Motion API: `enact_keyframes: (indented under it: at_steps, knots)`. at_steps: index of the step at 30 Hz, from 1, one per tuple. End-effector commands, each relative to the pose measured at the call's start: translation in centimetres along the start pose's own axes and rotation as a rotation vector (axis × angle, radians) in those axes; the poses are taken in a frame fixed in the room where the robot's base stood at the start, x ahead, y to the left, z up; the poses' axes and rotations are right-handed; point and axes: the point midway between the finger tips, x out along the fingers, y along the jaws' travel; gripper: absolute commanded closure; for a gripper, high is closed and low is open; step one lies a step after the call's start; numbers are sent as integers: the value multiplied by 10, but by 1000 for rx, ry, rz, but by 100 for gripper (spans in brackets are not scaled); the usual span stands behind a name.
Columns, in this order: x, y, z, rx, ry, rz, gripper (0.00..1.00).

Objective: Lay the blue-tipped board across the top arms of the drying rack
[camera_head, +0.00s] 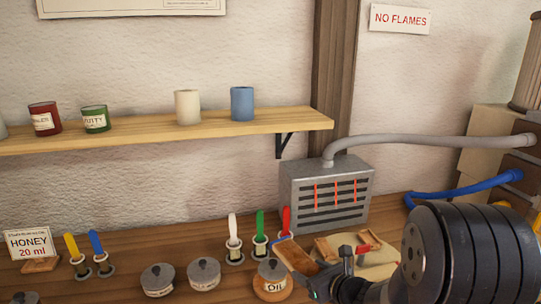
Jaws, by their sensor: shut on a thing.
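My gripper (322,277) is low at right of centre, just left of my large dark arm joint. It is shut on a brown wooden board (294,256), which slants up to the left from the jaws, tilted. A small bluish edge shows at the board's upper end; it is too small to be sure it is the blue tip. My gripper hides the board's near end. I cannot make out a drying rack with top arms in this view.
A grey slotted box (325,195) stands behind. The oil jar (272,284), lidded pots and colour-handled tools stand left. A shelf (150,130) overhangs the bench.

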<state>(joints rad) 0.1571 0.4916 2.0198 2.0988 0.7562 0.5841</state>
Motion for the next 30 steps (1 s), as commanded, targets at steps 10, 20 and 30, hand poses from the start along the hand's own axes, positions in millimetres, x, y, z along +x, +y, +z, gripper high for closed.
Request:
enact_keyframes:
  at_steps: [10, 20, 30]
  knots:
    - [-14, -40, -17, 87, 0, -206, 67]
    - [-16, -43, -18, 93, 0, -223, 67]
    - [-15, -43, -18, 94, 0, -222, 67]
